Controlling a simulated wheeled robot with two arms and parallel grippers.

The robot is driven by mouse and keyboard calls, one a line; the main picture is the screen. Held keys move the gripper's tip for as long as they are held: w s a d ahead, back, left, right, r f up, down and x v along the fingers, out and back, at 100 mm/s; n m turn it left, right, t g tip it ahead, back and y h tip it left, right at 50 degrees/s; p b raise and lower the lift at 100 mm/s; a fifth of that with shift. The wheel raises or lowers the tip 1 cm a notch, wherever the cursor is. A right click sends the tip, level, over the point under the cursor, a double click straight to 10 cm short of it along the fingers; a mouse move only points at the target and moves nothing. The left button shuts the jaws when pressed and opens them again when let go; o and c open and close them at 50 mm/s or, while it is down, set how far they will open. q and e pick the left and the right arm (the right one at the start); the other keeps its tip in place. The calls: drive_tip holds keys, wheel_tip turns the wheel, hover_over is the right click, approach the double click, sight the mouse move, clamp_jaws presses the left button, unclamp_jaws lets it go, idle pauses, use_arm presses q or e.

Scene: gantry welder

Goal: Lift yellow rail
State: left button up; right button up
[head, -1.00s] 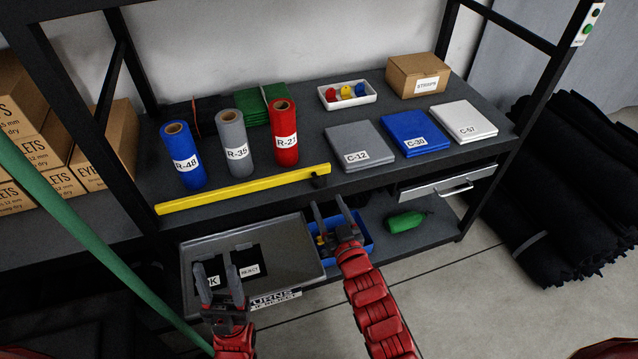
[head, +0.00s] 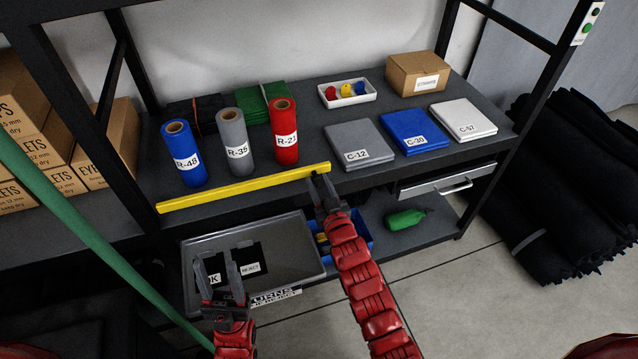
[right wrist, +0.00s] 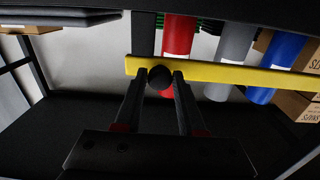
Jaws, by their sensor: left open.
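The yellow rail (head: 245,189) lies along the front edge of the shelf's upper deck, in front of the rolls. In the right wrist view the rail (right wrist: 225,72) runs across the top, with a round black knob (right wrist: 160,78) near its end. My right gripper (head: 320,177) is at the rail's right end. In the right wrist view its fingers (right wrist: 160,75) stand on either side of the knob, very close to it; whether they press on it is unclear. My left gripper (head: 215,258) is open and empty, in front of the grey tray on the lower shelf.
Blue, grey and red rolls (head: 284,135) stand behind the rail. Flat packs (head: 358,144) lie to its right. Below are the grey tray (head: 290,240), a blue bin (head: 362,243) and a green bottle (head: 405,218). A green diagonal bar (head: 70,230) and black posts frame the left.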

clamp_jaws()
idle(1.1)
